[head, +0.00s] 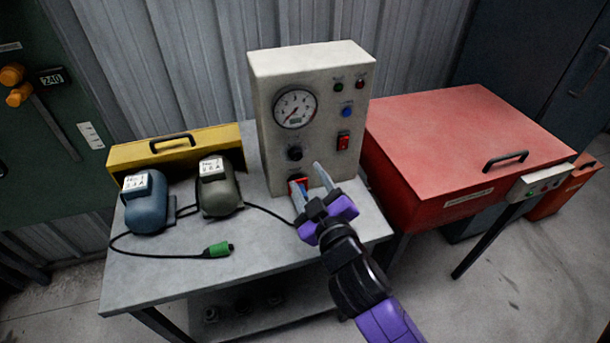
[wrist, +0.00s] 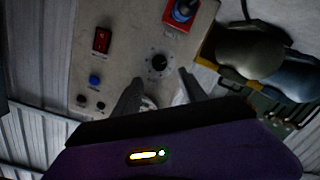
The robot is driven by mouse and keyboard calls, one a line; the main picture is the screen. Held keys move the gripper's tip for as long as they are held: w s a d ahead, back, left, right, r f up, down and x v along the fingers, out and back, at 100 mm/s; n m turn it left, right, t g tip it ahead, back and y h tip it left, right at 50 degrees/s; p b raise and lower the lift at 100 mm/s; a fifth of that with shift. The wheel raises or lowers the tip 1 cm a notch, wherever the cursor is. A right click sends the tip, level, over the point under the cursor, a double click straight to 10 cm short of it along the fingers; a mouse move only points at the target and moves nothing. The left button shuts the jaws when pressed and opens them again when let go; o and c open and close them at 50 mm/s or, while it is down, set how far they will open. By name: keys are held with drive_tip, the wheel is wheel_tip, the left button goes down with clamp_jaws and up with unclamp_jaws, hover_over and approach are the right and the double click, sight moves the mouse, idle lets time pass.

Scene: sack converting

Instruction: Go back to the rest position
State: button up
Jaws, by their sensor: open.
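My gripper (head: 306,176) is open and empty in front of the lower face of a cream control box (head: 312,62). Its two fingers point at the box. In the wrist view the open fingers (wrist: 161,78) stand either side of the black knob (wrist: 158,62) as seen, with nothing held between them. I cannot tell how far they are from the panel. A red fitting with a blue-grey part (wrist: 182,10) shows on the panel; in the head view the fingers partly cover it. The dial gauge (head: 295,108) is clear in the head view and mostly hidden in the wrist view.
The box stands on a grey table (head: 180,268). To its left are a blue unit (head: 147,208), a dark olive unit (head: 219,190), a yellow case (head: 128,157) and a cable with a green connector (head: 218,249). A red lidded machine (head: 450,135) stands close on the right.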

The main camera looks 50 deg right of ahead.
idle(0.6)
drive_tip(key=s+a+t+y, duration=0.3)
drive_tip(key=s+a+y, duration=0.2)
drive_tip(key=s+a, duration=0.5)
drive_tip(key=s+a+f+g+y, duration=0.1)
drive_tip(key=s+a+y, duration=0.1)
drive_tip(key=s+a, duration=0.2)
drive_tip(key=s+a+f+g+y, duration=0.1)
drive_tip(key=s+a, duration=0.3)
drive_tip(key=s, duration=0.7)
drive_tip(key=shift+s+f+g+y, duration=0.15)
drive_tip(key=shift+f+g+y, duration=0.15)
drive_tip(key=shift+f+y, duration=0.3)
